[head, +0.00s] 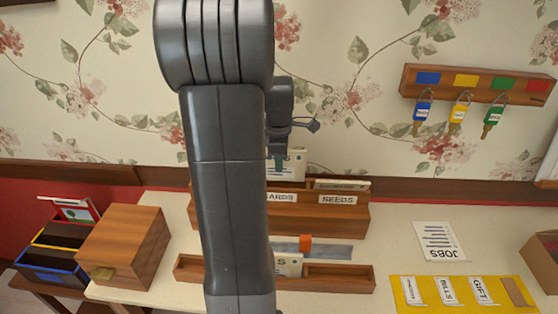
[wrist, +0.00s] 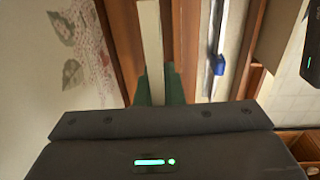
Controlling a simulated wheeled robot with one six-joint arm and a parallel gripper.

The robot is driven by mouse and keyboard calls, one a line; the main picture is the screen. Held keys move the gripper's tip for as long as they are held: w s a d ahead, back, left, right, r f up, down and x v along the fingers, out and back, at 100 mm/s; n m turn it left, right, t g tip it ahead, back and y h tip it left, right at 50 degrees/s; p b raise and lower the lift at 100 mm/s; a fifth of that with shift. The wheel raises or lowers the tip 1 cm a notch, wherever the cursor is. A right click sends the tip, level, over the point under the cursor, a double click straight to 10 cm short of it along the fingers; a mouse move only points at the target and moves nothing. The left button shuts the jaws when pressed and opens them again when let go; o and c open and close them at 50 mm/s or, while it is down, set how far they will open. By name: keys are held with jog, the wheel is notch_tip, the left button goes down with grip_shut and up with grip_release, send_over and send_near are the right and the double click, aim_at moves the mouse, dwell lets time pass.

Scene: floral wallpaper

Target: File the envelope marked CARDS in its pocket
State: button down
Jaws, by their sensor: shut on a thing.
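My gripper (head: 279,160) is shut on a pale envelope (head: 292,167) above the wooden rack at the back of the table. In the wrist view my green fingertips (wrist: 158,88) pinch the envelope (wrist: 150,45), seen edge-on as a pale strip. Its marking is too small to read. The rack's pocket labelled CARDS (head: 283,198) is partly hidden behind my arm, and the envelope is over or behind its front. I cannot tell whether the envelope's lower edge is inside the pocket. The SEEDS pocket (head: 338,200) is to the right, with a card edge showing at its top.
A low wooden tray (head: 340,280) with a pale card stands in front of the rack. A wooden box (head: 122,245) is at left. A JOBS sheet (head: 440,242) and yellow mat (head: 455,284) lie at right. A key rack (head: 478,85) hangs on the wall.

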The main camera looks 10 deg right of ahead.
jog(key=shift+f, duration=0.15)
jog(key=shift+f+b, duration=1.8)
jog(key=shift+f, duration=0.7)
jog(key=c, duration=1.5)
grip_release()
jog(key=r, duration=0.4)
jog(key=s+r, duration=0.1)
jog(key=r, duration=0.8)
jog(key=shift+s+a+r, duration=0.15)
jog(key=shift+r, duration=0.25)
jog(key=shift+f, duration=0.1)
send_over(279, 174)
jog(key=shift+s+f, duration=0.15)
jog(key=shift+f, duration=1.75)
jog(key=shift+s+f, duration=0.15)
jog(key=shift+f, duration=1.75)
